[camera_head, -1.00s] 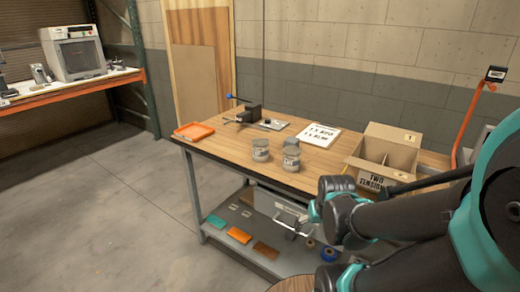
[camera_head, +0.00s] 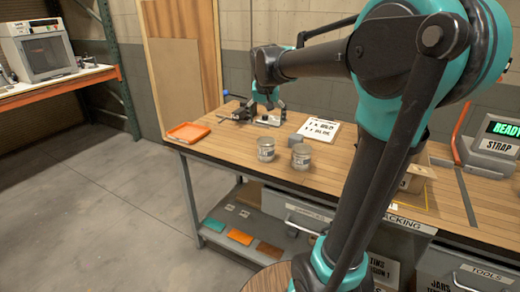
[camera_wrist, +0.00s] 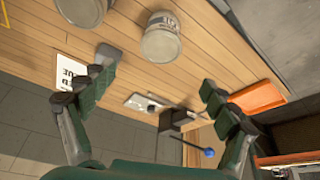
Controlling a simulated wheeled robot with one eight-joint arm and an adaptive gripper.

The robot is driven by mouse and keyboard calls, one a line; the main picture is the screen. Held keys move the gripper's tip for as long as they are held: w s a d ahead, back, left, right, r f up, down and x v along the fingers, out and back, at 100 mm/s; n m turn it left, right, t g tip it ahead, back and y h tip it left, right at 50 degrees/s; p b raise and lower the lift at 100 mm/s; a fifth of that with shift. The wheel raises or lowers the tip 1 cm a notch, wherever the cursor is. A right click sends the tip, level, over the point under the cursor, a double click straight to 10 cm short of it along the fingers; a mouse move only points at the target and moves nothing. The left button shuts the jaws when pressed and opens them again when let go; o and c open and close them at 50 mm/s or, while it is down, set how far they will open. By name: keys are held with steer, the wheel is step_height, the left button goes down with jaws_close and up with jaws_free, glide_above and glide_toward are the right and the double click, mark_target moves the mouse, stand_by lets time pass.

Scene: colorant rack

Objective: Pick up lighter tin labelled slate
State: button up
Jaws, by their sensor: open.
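Two light grey tins stand upright on the wooden workbench (camera_head: 220,150): a left tin (camera_head: 266,149) and a right tin (camera_head: 301,157). In the wrist view, the left tin (camera_wrist: 160,40) is near the top centre and the right tin (camera_wrist: 82,10) is cut by the top edge. Both carry labels, but I cannot read which one says slate, nor tell which is lighter. My gripper (camera_head: 268,104) is above the back of the bench, behind the tins. In the wrist view its fingers (camera_wrist: 156,75) are spread apart with nothing held between them.
An orange tray (camera_head: 187,132) lies at the bench's left end. A dark clamp-like device with a blue knob (camera_wrist: 209,153) sits behind the tins. My arm partly hides the cardboard box (camera_head: 417,178).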

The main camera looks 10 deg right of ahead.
mark_target(266, 141)
steer(key=x, duration=1)
steer(key=shift+w+f, duration=0.1)
steer(key=shift+f, duration=0.25)
steer(key=shift+s+x, duration=0.2)
steer(key=shift+x, duration=2.9)
steer(key=shift+c, duration=0.4)
steer(key=c, duration=1.2)
step_height(266, 141, up, 20)
